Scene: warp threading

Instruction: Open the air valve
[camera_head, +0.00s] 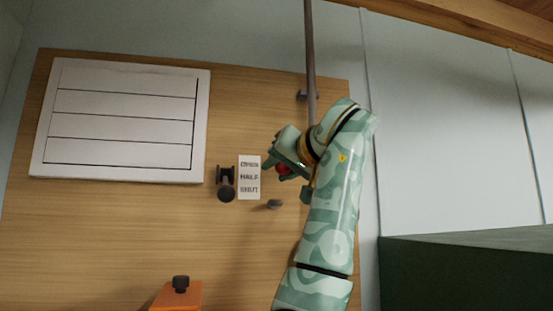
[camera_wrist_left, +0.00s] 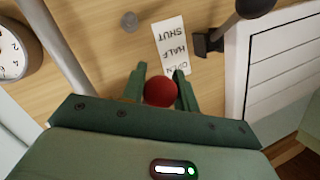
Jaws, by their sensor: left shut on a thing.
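A red ball-shaped knob (camera_head: 284,169) sits just right of the white label (camera_head: 249,177), which reads OPEN, HALF, SHUT from top to bottom. My left gripper (camera_head: 276,162) is shut on the red knob, at about the height between OPEN and HALF. In the left wrist view the knob (camera_wrist_left: 160,91) lies between the two green fingers (camera_wrist_left: 160,72), close to the OPEN end of the label (camera_wrist_left: 175,48). The rest of the valve and any lever behind the knob are hidden by my gripper and arm. My right gripper is not in view.
A grey pipe (camera_head: 310,50) runs down the wooden board (camera_head: 100,230). A black fitting (camera_head: 226,184) is left of the label and a grey stub (camera_head: 275,204) below. A white slatted panel (camera_head: 120,120), an orange box (camera_head: 178,297) and a clock (camera_wrist_left: 10,52) are nearby.

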